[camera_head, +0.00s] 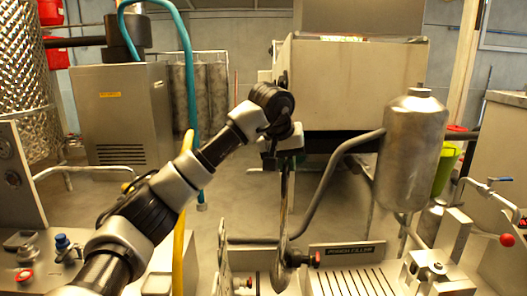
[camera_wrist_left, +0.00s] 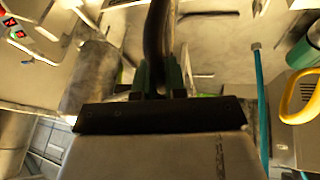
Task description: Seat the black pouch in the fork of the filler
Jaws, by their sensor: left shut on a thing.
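My left gripper (camera_head: 284,150) is shut on the black pouch (camera_head: 284,215), which hangs down from it and shows nearly edge-on as a thin dark strip widening towards its lower end. In the left wrist view the pouch (camera_wrist_left: 158,35) runs up from between the green-sided fingers (camera_wrist_left: 160,78). The pouch's lower end is in front of the filler (camera_head: 346,254), a pale metal station with a lettered back panel and a slotted plate. I cannot make out the fork clearly, nor whether the pouch touches the filler. My right gripper is not in view.
A red knob (camera_head: 317,258) stands close right of the pouch's lower end. A steel cylinder (camera_head: 411,150) and a bent grey pipe (camera_head: 338,170) are to the right. A lever with a red ball (camera_head: 507,240) is at far right. A teal hose (camera_head: 188,90) hangs at left.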

